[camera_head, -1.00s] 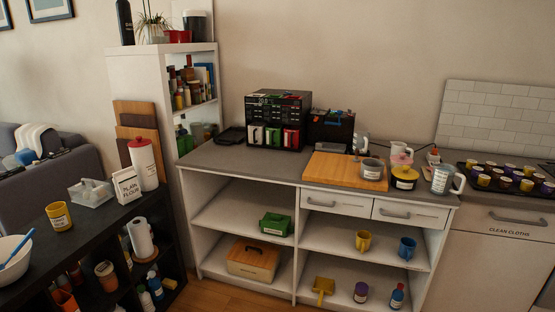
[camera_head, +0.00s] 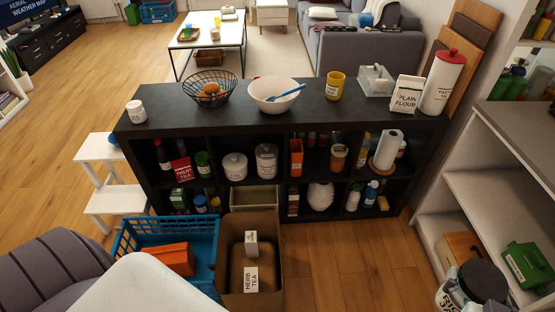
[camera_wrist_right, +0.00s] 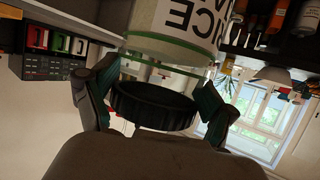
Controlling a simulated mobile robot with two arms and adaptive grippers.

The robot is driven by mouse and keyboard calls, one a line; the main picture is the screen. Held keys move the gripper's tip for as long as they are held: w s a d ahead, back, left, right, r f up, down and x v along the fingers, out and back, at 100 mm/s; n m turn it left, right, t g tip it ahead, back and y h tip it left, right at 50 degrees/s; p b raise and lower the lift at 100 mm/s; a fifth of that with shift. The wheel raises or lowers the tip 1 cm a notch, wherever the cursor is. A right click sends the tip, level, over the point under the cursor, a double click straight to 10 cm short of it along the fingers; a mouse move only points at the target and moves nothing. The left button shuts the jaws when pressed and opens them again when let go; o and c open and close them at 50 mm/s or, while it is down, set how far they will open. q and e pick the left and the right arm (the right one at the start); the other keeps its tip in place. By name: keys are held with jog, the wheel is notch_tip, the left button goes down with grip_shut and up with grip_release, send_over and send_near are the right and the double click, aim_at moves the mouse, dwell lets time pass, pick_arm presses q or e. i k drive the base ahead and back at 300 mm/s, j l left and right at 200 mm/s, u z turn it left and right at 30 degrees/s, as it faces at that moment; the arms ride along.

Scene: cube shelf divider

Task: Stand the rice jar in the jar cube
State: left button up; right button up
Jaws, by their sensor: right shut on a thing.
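The rice jar (camera_head: 449,299) is at the bottom right of the head view, partly cut off. In the right wrist view the rice jar (camera_wrist_right: 185,28) is clear glass with a white label and a black lid (camera_wrist_right: 150,107). My right gripper (camera_wrist_right: 155,100) is shut on the jar at its lid, with a finger on each side. The black cube shelf divider (camera_head: 285,125) stands across the middle of the head view. One upper cube holds two pale lidded jars (camera_head: 234,167) (camera_head: 266,161), with little visible room between them. My left gripper is not in view.
A wire fruit basket (camera_head: 209,90), white bowl (camera_head: 280,97), yellow cup (camera_head: 335,85) and flour packet (camera_head: 406,93) stand on the divider. A blue crate (camera_head: 203,235) and brown box (camera_head: 234,270) stand before it. Bare floor (camera_head: 345,255) lies to their right.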

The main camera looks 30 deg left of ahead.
aim_at(314, 175)
jog(key=i+l+u, duration=0.2)
jog(key=u, duration=0.25)
jog(key=i+l+u, duration=0.15)
jog(key=l+u, duration=0.3)
jog(key=i+l+u, duration=0.1)
jog(key=u, duration=0.3)
jog(key=l+u, duration=0.45)
